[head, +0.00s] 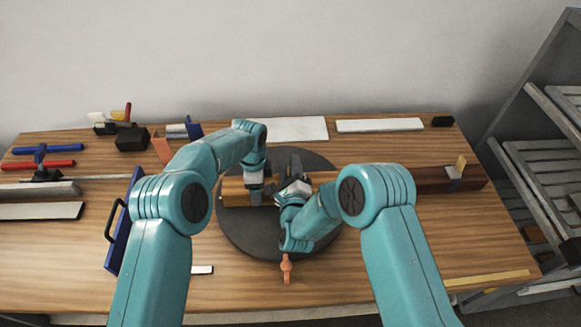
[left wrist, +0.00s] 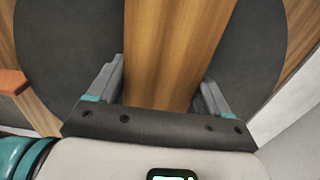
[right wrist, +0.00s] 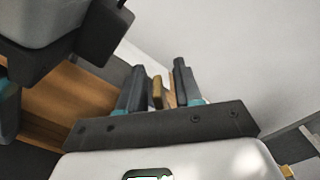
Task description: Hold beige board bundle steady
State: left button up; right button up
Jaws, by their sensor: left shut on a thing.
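The board bundle (head: 233,191) looks golden brown rather than beige and lies across the dark round turntable (head: 240,238). My left gripper (head: 256,194) comes down over it from above. In the left wrist view, the bundle (left wrist: 172,50) runs between the two fingers of my left gripper (left wrist: 160,88), which is shut on it. My right gripper (head: 290,168) is just to the right, over the turntable. In the right wrist view, the fingers of my right gripper (right wrist: 158,82) stand apart, with a small tan piece (right wrist: 157,93) showing between them, apparently beyond. My arms hide part of the bundle's middle.
A darker brown beam (head: 430,179) extends right along the table. White panels (head: 380,125) lie at the back. An orange piece (head: 286,268) is at the turntable's front. Shelving (head: 545,150) stands right.

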grip_shut()
jog(key=shift+a+f+n, duration=0.25)
jog(key=shift+f+n, duration=0.05)
jog(key=shift+n, duration=0.4)
grip_release()
jog(key=shift+s, duration=0.15)
jog(key=s, duration=1.2)
